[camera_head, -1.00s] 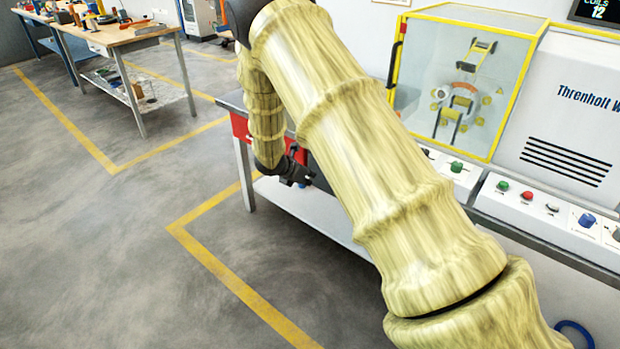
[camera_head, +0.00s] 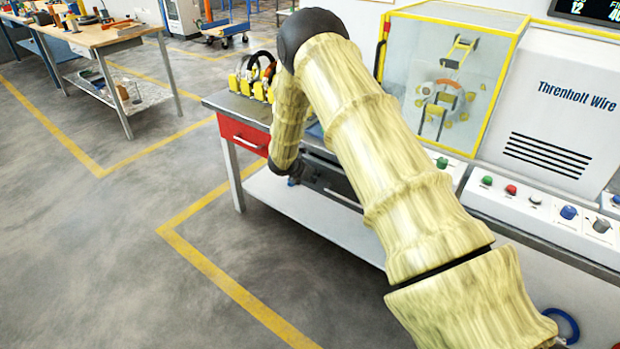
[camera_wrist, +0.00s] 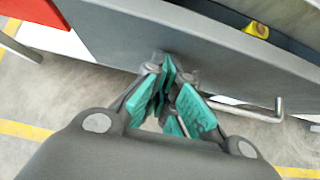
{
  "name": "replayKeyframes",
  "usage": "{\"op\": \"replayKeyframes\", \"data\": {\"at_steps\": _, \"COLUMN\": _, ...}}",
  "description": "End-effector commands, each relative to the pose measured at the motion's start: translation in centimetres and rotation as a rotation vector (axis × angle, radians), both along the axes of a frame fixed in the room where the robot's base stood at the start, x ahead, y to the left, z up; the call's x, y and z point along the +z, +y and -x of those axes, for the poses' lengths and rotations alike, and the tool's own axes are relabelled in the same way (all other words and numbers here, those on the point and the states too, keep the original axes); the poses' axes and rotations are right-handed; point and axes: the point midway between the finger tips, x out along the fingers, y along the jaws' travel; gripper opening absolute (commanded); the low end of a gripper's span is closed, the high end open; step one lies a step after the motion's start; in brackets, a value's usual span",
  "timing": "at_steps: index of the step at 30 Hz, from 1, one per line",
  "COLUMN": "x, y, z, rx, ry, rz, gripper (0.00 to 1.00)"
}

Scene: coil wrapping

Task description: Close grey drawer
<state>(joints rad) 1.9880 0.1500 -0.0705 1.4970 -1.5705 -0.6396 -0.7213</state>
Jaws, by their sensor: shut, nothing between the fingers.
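The grey drawer (camera_wrist: 220,62) fills the upper part of the wrist view, with its silver bar handle (camera_wrist: 255,112) to the right of my fingers. In the head view the drawer (camera_head: 330,182) shows only partly, behind and right of my forearm, below the worktop. My gripper (camera_wrist: 168,65) is shut and empty, its teal-padded fingers pointing at the grey front, left of the handle. The tips look very close to it; I cannot tell whether they touch. In the head view my arm mostly hides the gripper.
A red drawer (camera_head: 243,136) is left of the grey one. A white lower shelf (camera_head: 310,212) runs beneath. The wire machine (camera_head: 570,110) and its yellow-framed enclosure (camera_head: 452,75) stand at the right. Open floor (camera_head: 110,240) lies left.

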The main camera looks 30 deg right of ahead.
Motion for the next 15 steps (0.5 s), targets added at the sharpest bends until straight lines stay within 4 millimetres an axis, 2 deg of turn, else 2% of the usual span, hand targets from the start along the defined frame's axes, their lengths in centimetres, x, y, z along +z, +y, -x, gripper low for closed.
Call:
{"op": "replayKeyframes", "data": {"at_steps": 11, "x": -0.01, "y": -0.10, "z": -0.04, "rx": 0.000, "ry": 0.000, "rz": 0.000, "gripper": 0.00}}
{"op": "replayKeyframes", "data": {"at_steps": 15, "x": -0.15, "y": -0.71, "z": -0.27, "rx": 0.001, "ry": 0.003, "rz": 0.002, "gripper": 0.00}}
